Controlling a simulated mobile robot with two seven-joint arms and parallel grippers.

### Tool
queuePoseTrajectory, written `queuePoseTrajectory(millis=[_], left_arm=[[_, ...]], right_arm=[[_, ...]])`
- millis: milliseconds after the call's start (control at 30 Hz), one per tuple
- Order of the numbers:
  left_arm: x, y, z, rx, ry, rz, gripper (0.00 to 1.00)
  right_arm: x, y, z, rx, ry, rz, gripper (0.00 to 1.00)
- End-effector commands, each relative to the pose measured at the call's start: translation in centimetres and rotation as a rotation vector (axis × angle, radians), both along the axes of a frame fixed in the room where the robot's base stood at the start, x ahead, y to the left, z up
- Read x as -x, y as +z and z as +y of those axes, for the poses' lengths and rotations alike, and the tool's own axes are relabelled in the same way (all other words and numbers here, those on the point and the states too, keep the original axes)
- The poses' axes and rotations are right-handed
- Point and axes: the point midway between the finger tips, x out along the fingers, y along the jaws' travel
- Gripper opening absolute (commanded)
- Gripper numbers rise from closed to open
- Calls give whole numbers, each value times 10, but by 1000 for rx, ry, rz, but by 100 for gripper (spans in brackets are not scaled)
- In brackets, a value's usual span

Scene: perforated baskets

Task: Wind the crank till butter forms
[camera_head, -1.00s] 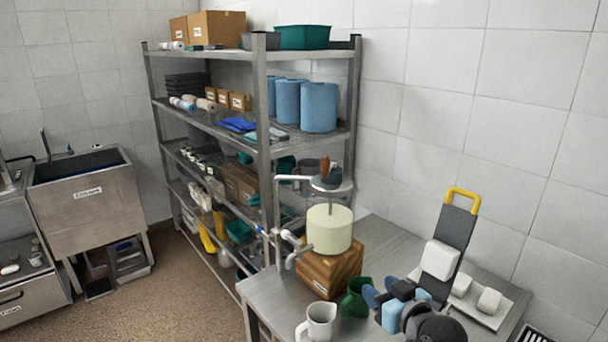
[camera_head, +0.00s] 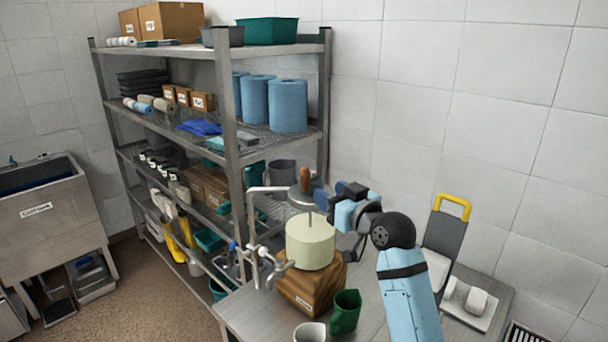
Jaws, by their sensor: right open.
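The churn has a pale cream drum (camera_head: 310,243) on a wooden block (camera_head: 312,289) on the steel table. Above the drum is a grey disc with the crank's upright brown handle (camera_head: 305,179). A metal arm reaches over to this top from the left. My right gripper (camera_head: 327,196) is at the height of the crank, just right of the handle. It is open, with its dark blue fingers pointing left toward the handle. I cannot tell whether a finger touches it. The inside of the drum is hidden. My left gripper is not in view.
A green jug (camera_head: 345,312) and a white mug (camera_head: 310,333) stand in front of the block. A grey board with a yellow handle (camera_head: 452,207) and a white tray (camera_head: 472,309) are at the right. A tall shelf rack (camera_head: 228,130) stands close behind left.

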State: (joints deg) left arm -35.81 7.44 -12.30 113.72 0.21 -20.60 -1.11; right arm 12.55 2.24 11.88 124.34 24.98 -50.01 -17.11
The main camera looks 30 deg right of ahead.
Motion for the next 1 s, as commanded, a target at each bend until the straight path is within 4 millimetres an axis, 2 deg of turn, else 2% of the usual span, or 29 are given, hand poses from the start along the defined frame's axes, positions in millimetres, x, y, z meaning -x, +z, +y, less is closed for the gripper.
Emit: queuePoseTrajectory(millis=[200,433,600,900,1000], left_arm=[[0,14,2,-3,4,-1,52],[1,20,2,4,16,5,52],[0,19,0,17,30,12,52],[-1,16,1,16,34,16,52],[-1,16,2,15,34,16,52]], right_arm=[[-49,4,7,-3,2,1,50],[-85,3,10,-1,0,0,50],[-96,1,12,-1,0,1,50],[-98,0,12,0,0,0,50],[-98,0,12,0,0,0,27]])
